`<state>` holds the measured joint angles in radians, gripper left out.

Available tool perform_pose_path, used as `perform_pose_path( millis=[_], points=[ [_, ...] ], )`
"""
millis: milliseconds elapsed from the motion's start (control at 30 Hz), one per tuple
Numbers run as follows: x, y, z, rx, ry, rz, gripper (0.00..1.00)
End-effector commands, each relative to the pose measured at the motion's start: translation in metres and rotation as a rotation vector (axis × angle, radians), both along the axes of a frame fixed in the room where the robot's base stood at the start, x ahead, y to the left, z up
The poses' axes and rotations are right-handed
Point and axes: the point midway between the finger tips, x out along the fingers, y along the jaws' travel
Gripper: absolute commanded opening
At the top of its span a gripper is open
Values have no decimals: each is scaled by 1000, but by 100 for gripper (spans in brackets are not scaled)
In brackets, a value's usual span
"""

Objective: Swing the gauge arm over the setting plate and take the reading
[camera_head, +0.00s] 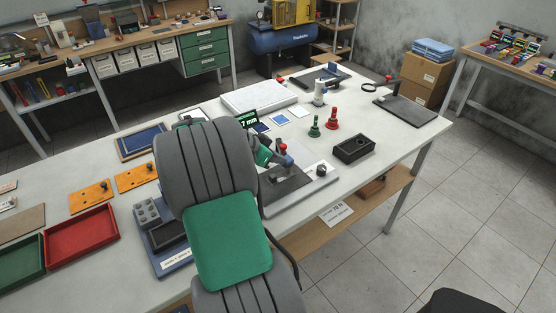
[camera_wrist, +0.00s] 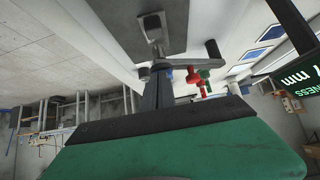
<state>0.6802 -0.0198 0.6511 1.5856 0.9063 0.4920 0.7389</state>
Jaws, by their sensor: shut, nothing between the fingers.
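The gauge stands on a grey base plate (camera_head: 314,190) on the white table, partly hidden by my arm in the head view. Its grey arm (camera_wrist: 187,66) shows in the wrist view, with a black knob (camera_wrist: 213,48) at its right end. A small pale square piece (camera_wrist: 152,24) lies on the dark grey surface beyond; I cannot tell if it is the setting plate.
Red (camera_head: 332,119) and green (camera_head: 314,127) handled stamps and an open black box (camera_head: 354,149) stand right of the gauge. Orange plates (camera_head: 92,196) and red (camera_head: 82,231) and green (camera_head: 24,262) trays lie at left.

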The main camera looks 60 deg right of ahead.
Motion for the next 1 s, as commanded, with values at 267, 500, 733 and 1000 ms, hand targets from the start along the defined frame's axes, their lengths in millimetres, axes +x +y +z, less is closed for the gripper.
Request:
perform_pose_path(
  millis=[267,500,733,1000],
  points=[
    [-1,2,-9,11,7,3,0],
    [0,3,8,9,5,3,0],
    [11,17,49,0,-2,11,0],
    [30,55,94,1,-2,10,0]
  ],
)
